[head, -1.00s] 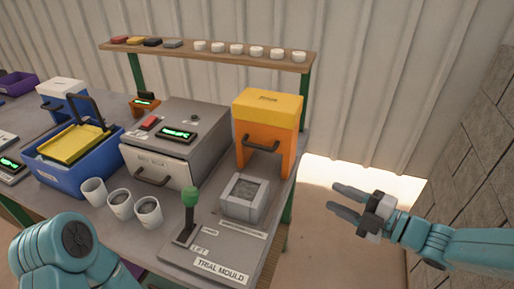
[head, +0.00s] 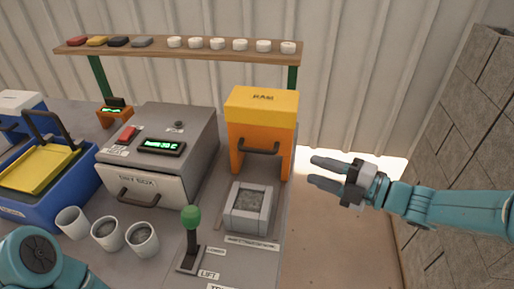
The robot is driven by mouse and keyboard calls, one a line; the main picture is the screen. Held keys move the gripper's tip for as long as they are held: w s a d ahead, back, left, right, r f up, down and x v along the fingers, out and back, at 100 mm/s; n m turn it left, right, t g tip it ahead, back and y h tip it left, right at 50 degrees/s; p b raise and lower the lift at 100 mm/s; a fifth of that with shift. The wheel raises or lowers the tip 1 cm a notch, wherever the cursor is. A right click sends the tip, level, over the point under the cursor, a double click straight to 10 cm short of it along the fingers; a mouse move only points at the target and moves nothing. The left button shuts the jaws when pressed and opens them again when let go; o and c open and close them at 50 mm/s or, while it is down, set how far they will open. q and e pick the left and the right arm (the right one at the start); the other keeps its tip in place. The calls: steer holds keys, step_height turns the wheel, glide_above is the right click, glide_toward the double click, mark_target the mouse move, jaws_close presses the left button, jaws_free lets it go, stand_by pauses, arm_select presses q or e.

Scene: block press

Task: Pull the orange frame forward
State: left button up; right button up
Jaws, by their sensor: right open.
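The orange frame (head: 243,151) stands upright at the back right of the bench, with a yellow top marked RAM (head: 262,103) and a dark handle (head: 259,148) on its front. A grey square mould (head: 248,208) sits in front of it, apart from it. My right gripper (head: 318,172) is open and empty, right of the orange frame and past the bench's right edge, its fingers pointing left. My left arm shows at the lower left; its gripper is out of view.
A green-knobbed lever (head: 191,218) stands left of the mould. A grey dry box (head: 160,155) is left of the frame. Several cups (head: 107,233) stand in front of it. A blue bin (head: 40,195) is at far left. A shelf (head: 190,52) runs behind. Floor right of the bench is clear.

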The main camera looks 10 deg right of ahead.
mark_target(267, 153)
steer(key=p+x, duration=0.1)
steer(key=x, duration=1.4)
steer(key=shift+a+p, duration=0.2)
steer(key=shift+p, duration=0.2)
steer(key=shift+w+a, duration=0.1)
steer(key=shift+w, duration=0.05)
jaws_close()
